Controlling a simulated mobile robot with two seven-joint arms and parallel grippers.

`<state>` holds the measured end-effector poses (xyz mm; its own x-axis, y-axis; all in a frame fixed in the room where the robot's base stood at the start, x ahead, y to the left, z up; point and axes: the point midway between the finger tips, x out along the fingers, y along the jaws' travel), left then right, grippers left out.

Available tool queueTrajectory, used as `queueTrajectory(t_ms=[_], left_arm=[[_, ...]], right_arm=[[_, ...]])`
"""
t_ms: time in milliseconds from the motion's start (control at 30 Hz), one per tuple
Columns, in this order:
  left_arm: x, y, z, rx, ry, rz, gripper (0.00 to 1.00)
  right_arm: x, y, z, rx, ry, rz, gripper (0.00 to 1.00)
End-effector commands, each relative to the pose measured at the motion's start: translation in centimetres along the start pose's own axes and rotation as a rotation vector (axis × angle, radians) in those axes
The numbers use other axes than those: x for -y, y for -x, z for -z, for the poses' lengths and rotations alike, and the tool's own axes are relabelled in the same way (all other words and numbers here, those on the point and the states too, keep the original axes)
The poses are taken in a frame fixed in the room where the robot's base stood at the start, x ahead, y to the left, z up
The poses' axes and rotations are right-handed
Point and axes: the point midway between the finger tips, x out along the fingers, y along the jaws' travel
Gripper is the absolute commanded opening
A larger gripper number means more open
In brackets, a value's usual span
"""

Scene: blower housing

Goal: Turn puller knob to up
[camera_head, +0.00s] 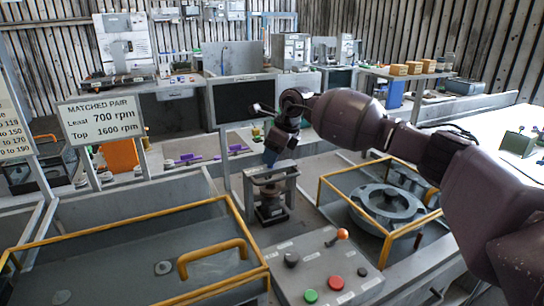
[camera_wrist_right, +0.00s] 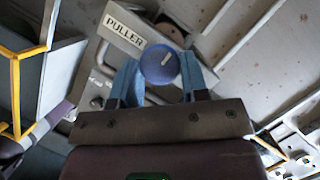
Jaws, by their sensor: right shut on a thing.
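The puller knob (camera_wrist_right: 159,66) is a round dark blue cap with a short pale mark, which lies slanted in the right wrist view. A white label reading PULLER (camera_wrist_right: 125,31) is beside it. My right gripper (camera_wrist_right: 161,72) has its two blue fingers on either side of the knob and is shut on it. In the head view my right gripper (camera_head: 270,157) reaches down to the top of the grey puller frame (camera_head: 270,174); the knob cannot be made out there. My left gripper is not in view.
A control box with a red button (camera_head: 337,283), a green button (camera_head: 311,296) and an orange-tipped lever (camera_head: 343,234) stands in front of the puller. Yellow-railed guards flank it, the right one (camera_head: 390,235) around a round housing (camera_head: 388,205). A dark screen (camera_head: 245,101) stands behind.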

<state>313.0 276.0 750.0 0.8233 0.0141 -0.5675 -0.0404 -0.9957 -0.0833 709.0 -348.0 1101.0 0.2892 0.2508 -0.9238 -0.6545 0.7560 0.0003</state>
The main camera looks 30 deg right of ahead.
Motion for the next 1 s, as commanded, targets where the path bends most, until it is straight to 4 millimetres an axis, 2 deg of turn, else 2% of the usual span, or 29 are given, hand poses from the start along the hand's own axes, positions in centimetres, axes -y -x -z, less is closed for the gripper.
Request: queueTrajectory(t_ms=[567,600,733,1000], left_arm=[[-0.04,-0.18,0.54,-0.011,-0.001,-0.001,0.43],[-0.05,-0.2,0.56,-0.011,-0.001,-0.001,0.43],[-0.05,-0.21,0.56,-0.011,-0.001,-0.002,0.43],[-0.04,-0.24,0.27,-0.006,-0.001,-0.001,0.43]], right_arm=[[0.06,0.16,-0.06,0.001,0.029,-0.01,0.17],[0.06,0.16,-0.06,0.001,0.029,-0.01,0.47],[0.05,0.12,-0.04,0.001,0.028,-0.01,0.67],[0.04,0.11,-0.01,0.0,0.028,-0.011,0.67]])
